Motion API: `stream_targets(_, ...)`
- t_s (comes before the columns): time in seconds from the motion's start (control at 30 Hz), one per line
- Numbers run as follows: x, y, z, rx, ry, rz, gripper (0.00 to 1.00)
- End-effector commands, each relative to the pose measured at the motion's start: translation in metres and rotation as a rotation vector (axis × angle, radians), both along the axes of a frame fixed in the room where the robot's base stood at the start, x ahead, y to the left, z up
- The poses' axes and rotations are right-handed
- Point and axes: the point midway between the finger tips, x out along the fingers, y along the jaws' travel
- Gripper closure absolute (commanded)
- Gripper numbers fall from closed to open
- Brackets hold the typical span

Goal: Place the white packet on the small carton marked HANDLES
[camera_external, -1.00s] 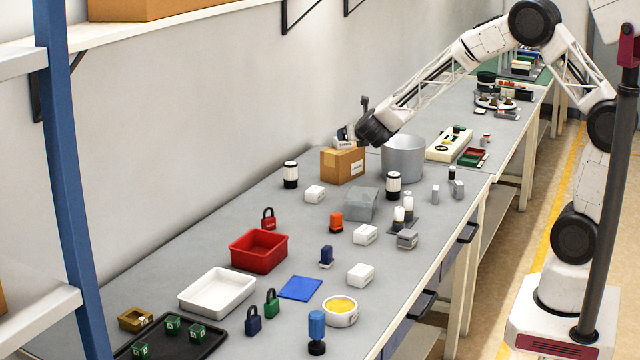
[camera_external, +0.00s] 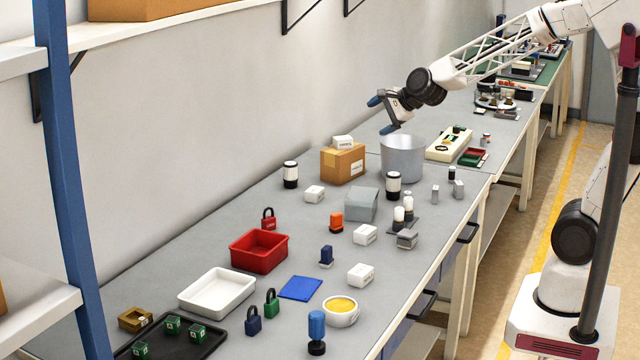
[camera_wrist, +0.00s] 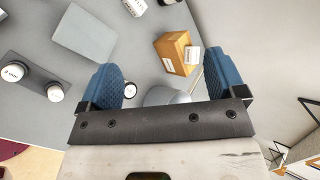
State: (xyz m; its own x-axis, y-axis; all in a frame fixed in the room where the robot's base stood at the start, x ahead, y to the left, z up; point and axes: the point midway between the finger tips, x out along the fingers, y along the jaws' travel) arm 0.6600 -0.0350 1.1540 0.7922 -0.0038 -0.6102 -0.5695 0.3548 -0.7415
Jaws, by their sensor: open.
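The white packet (camera_external: 343,141) lies on top of the small brown carton (camera_external: 342,166), which stands near the wall. The carton has a pale label on its side, too small to read. In the wrist view the carton (camera_wrist: 169,54) is beyond the fingers, with the white packet (camera_wrist: 193,54) at its right side. My gripper (camera_external: 382,116) is open and empty, above and to the right of the carton, near the far side of the grey bucket. The wrist view shows its two blue finger pads (camera_wrist: 165,80) spread apart with nothing between them.
The grey bucket (camera_external: 403,160) stands just right of the carton. A red bin (camera_external: 258,251) and a white tray (camera_external: 217,291) are nearer the camera.

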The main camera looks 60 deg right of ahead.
Motion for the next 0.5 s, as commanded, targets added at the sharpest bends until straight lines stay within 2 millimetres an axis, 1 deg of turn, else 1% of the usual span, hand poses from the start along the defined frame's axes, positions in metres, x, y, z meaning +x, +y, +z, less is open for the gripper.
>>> stream_targets(0.03, -0.020, 0.009, 0.006, -0.070, 0.027, 0.095, 0.11)
stream_targets(0.17, -0.072, 0.027, 0.010, -0.265, 0.105, 0.356, 0.11)
stream_targets(0.2, -0.089, 0.032, 0.010, -0.324, 0.129, 0.437, 0.11)
stream_targets(0.27, -0.114, 0.037, 0.010, -0.411, 0.163, 0.558, 0.11)
stream_targets(0.3, -0.132, 0.040, 0.010, -0.469, 0.185, 0.639, 0.11)
stream_targets(0.37, -0.158, 0.043, 0.008, -0.556, 0.218, 0.760, 0.11)
stream_targets(0.4, -0.176, 0.045, 0.007, -0.610, 0.242, 0.842, 0.11)
stream_targets(0.47, -0.203, 0.046, 0.005, -0.691, 0.276, 0.963, 0.11)
stream_targets(0.5, -0.221, 0.046, 0.003, -0.743, 0.298, 1.044, 0.11)
